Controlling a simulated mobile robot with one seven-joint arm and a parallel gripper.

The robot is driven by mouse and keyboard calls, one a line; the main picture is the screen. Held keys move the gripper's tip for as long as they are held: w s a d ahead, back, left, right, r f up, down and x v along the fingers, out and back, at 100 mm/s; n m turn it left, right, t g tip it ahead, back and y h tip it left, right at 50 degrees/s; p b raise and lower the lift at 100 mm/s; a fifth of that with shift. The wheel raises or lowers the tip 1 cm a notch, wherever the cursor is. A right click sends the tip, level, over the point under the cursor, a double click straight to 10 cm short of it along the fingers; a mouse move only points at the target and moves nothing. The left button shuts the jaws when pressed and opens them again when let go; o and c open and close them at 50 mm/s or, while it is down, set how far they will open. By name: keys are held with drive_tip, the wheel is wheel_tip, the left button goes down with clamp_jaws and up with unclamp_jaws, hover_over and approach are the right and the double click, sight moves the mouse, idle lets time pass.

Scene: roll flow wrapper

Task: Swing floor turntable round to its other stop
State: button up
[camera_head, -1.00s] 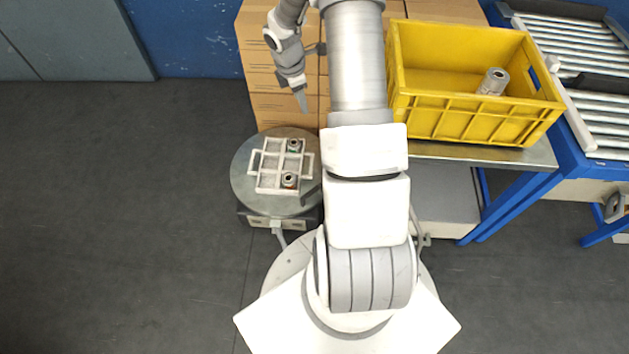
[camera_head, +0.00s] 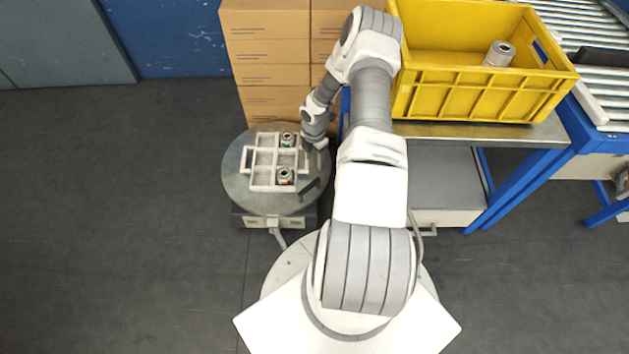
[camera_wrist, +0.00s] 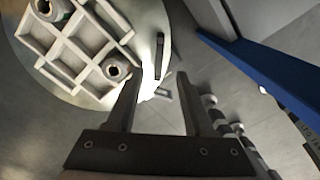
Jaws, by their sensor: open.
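The floor turntable (camera_head: 236,186) is a round grey disc on a low base, left of my base in the head view; its disc also shows at the upper left of the wrist view (camera_wrist: 152,24). A white divided tray (camera_head: 262,171) with two small cans lies on it. A dark handle (camera_head: 311,190) stands at the disc's right side; a dark upright piece shows between my fingers in the wrist view (camera_wrist: 159,55). My gripper (camera_wrist: 157,82) is open and empty, above the disc's right edge. In the head view my arm partly hides the gripper, and contact cannot be told.
A yellow crate (camera_head: 470,104) holding a can (camera_head: 498,54) stands on a blue-legged table (camera_head: 520,180) at right. Stacked cardboard boxes (camera_head: 268,60) stand behind the turntable. A roller conveyor (camera_head: 590,30) is at upper right. The floor at left is clear.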

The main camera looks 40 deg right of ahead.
sight(314, 181)
wheel_tip(314, 181, down, 14)
drive_tip(key=b, duration=0.4)
drive_tip(key=shift+r, duration=0.25)
drive_tip(key=shift+c, duration=0.3)
clamp_jaws()
idle(0.8)
